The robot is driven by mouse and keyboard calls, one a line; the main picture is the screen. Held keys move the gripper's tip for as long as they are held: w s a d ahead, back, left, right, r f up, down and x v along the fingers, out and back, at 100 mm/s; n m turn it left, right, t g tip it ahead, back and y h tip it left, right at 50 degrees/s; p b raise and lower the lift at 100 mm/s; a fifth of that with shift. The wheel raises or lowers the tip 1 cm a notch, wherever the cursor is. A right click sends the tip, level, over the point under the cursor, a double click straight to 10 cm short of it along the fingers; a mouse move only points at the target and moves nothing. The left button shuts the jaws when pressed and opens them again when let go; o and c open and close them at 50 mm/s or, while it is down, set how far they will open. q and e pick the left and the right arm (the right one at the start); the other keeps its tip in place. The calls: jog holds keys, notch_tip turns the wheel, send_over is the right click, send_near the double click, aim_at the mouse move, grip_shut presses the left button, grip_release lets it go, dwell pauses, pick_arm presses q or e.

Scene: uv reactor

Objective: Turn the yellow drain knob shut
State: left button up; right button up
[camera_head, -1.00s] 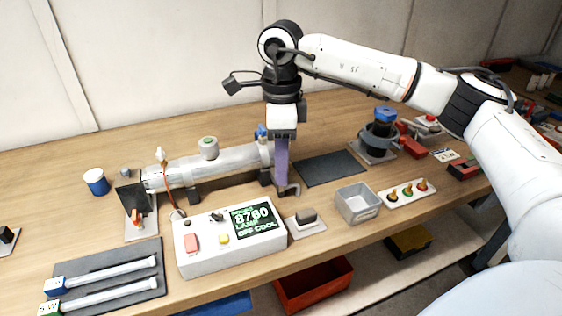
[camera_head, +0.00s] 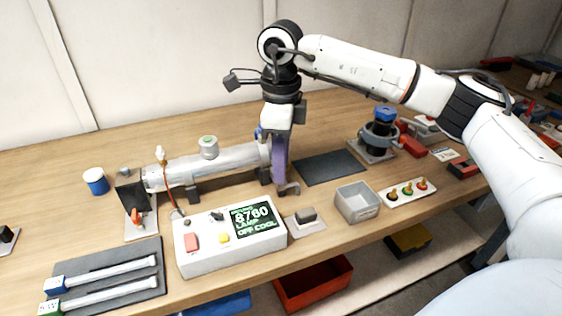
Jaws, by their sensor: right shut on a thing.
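My right gripper (camera_head: 280,184) comes down from above at the right end of the reactor tube (camera_head: 225,162). Its purple fingers are shut and reach down beside a small grey drain fitting (camera_head: 292,189) by the tube's end. The yellow drain knob does not show; the fingers cover the spot where they grip. The silver reactor tube lies on dark supports, with a grey cap (camera_head: 208,146) on top and a blue part (camera_head: 258,132) behind its right end. My left gripper is not in view.
A white control box (camera_head: 230,245) with a lit screen stands in front of the tube. A grey bin (camera_head: 357,203), a dark mat (camera_head: 329,167) and a black-and-blue device (camera_head: 380,130) lie to the right. Lamp tubes rest on a tray (camera_head: 110,268) at the front left.

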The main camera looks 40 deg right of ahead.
jog(key=m, duration=1.2)
jog(key=shift+r+p, duration=0.1)
jog(key=shift+p, duration=0.25)
dwell(0.4)
jog(key=o, duration=0.8)
jog(key=shift+c, duration=0.2)
notch_tip(320, 180, up, 10)
jog(key=shift+r, duration=0.15)
